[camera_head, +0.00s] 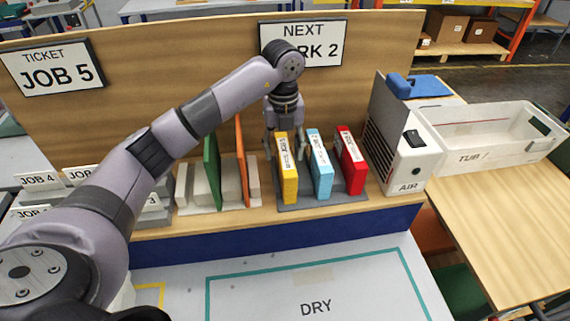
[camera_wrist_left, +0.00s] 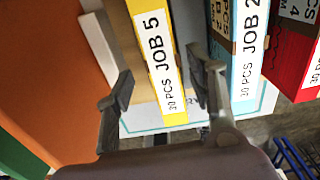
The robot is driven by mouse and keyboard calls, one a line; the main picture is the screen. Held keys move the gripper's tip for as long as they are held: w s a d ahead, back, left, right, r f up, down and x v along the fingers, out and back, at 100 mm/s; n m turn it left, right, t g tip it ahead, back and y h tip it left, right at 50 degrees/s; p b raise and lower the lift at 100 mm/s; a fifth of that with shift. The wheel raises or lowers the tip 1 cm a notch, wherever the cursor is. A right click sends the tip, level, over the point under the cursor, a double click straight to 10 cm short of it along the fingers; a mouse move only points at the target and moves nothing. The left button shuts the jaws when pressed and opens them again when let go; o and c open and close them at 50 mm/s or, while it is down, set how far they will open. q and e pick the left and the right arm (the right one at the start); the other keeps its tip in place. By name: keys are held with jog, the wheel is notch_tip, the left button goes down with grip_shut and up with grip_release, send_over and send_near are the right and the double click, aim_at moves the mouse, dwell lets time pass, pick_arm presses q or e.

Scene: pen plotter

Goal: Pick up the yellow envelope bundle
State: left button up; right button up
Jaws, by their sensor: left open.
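The yellow envelope bundle (camera_head: 287,172) stands upright in a grey rack on the wooden shelf, with a white label on its narrow face. In the left wrist view the yellow bundle (camera_wrist_left: 152,50) reads "JOB 5, 30 PCS". My left gripper (camera_head: 284,150) points down at the top of the bundle and is open. In the left wrist view its fingers (camera_wrist_left: 160,85) are on either side of the bundle, with gaps visible; I cannot tell whether either touches. My right gripper is not in view.
A blue bundle (camera_head: 320,165) and a red bundle (camera_head: 351,162) stand close to the right. An orange divider (camera_head: 242,165) and a green divider (camera_head: 211,172) stand to the left. A white "AIR" unit (camera_head: 412,160) is further right. The "DRY" mat (camera_head: 250,290) in front is clear.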

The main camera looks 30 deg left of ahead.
pick_arm(q)
jog(key=shift+f+p, duration=0.45)
jog(key=shift+f, duration=0.1)
jog(key=f+p, duration=0.1)
jog(key=f, duration=0.2)
jog(key=shift+w+d+f+p, duration=0.15)
jog(key=shift+w+f+p, duration=0.05)
jog(key=shift+f+p, duration=0.2)
jog(key=shift+f, duration=0.35)
grip_shut()
